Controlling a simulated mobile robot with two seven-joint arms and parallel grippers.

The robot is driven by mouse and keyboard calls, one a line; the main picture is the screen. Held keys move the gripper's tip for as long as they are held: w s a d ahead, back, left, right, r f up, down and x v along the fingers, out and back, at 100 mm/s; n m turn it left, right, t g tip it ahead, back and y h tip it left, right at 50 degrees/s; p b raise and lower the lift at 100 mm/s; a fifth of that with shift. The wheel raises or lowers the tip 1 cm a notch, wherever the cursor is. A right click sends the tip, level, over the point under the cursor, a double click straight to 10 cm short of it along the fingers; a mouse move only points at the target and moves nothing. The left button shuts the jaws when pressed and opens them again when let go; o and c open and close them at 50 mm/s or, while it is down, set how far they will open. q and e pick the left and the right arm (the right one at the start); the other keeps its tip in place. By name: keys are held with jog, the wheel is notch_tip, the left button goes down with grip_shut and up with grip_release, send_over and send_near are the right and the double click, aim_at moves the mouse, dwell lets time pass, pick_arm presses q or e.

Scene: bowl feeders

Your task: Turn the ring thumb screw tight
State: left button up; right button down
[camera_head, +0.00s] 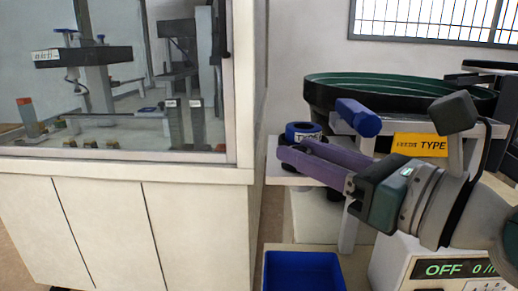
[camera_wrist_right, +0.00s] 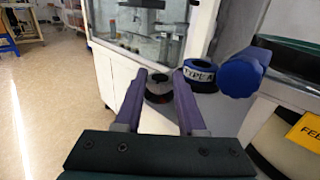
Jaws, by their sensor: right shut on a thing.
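My right gripper (camera_head: 289,147) reaches in from the right, its purple fingers just below a blue ring (camera_head: 303,129) with a white label. In the right wrist view, the fingertips (camera_wrist_right: 160,80) close on a small dark round piece (camera_wrist_right: 158,93), which I take to be the ring thumb screw. The fingers mostly hide it in the head view, and its seating cannot be seen. The blue ring (camera_wrist_right: 202,70) is just right of the fingers in the wrist view. My left gripper is not in view.
A blue cylindrical knob (camera_head: 358,117) sticks out close above my right fingers. The green-lined bowl feeder (camera_head: 400,90) is behind it, with a yellow sign (camera_head: 420,145). A blue bin (camera_head: 303,271) is below. A white glazed cabinet (camera_head: 120,190) stands at left.

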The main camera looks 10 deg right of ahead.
jog(key=shift+s+a+r+m+t+h+p, duration=0.15)
jog(key=shift+m+t+h+p, duration=0.25)
jog(key=shift+m+h+p, duration=0.75)
jog(key=shift+w+a+r+m+t+h+p, duration=0.1)
jog(key=shift+m+t+h+p, duration=0.4)
jog(key=shift+h+p, duration=1.2)
jog(key=shift+a+f+m+h+p, duration=0.15)
jog(key=shift+m+h+p, duration=0.35)
jog(key=shift+p, duration=0.3)
jog(key=shift+f+m+h, duration=0.1)
jog(key=shift+m+h, duration=0.55)
jog(key=shift+h, duration=0.6)
jog(key=c, duration=0.5)
grip_release()
jog(key=shift+s, duration=0.1)
